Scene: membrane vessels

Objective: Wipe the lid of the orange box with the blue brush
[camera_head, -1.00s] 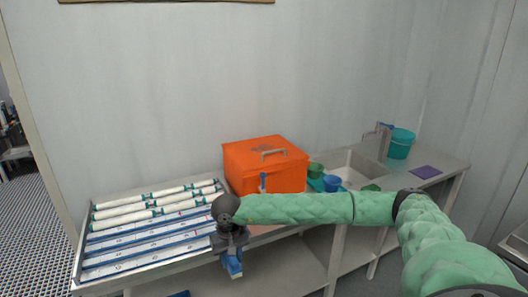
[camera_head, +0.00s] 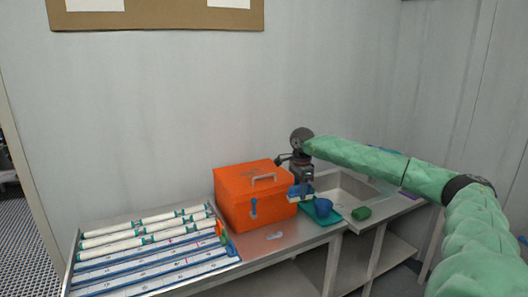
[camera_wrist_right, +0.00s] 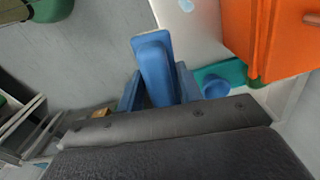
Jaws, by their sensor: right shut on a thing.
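The orange box (camera_head: 240,205) stands shut on the bench, with a grey handle (camera_head: 264,179) on its lid and a blue latch at the front. It also shows in the wrist view (camera_wrist_right: 290,40). My right gripper (camera_head: 301,182) is just right of the box, at about lid height in the picture. It is shut on the blue brush (camera_wrist_right: 152,60), which shows small, with a pale lower edge, in the head view (camera_head: 299,198). I cannot tell whether the brush touches the box's side. My left gripper is not in view.
Right of the box are a teal tray (camera_head: 322,218), a blue cup (camera_head: 324,206), a green sponge (camera_head: 361,213) and a sink (camera_head: 350,188). White tubes (camera_head: 140,232) lie in a rack on the left. A small orange and green item (camera_head: 222,231) stands by the box.

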